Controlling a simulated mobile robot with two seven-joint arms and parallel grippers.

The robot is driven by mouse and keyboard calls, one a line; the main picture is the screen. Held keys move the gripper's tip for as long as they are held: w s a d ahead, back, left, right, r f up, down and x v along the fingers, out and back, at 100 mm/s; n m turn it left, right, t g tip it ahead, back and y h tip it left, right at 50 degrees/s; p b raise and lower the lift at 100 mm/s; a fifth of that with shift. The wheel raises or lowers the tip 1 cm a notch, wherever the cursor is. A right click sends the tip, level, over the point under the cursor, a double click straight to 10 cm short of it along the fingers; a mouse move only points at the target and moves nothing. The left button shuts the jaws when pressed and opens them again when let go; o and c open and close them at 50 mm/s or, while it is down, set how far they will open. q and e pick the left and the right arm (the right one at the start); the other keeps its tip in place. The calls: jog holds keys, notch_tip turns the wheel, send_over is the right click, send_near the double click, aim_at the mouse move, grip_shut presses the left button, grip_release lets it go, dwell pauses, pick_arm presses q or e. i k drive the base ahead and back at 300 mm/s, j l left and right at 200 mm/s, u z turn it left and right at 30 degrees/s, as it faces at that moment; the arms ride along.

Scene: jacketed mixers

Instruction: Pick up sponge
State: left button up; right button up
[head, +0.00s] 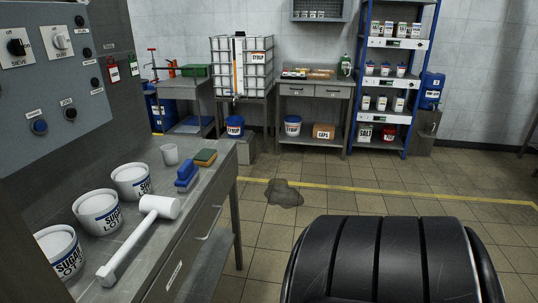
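The sponge (205,158), green on top with a yellow-tan side, lies near the far end of the grey metal bench (216,188) at the left. A blue brush (187,176) lies just in front of it. The sponge is fully visible. Neither of my grippers is in view.
A white mallet (140,238) and several white sugar tubs (97,212) occupy the nearer bench top. A control panel (48,80) rises above the bench at left. A dark puddle (284,192) lies on the tiled floor. Workbenches and a blue-framed shelf (393,88) line the back wall.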

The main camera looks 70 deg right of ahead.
aim_at(204, 157)
jog(key=z, duration=1.7)
jog(key=u, duration=3.7)
jog(key=z, duration=3.55)
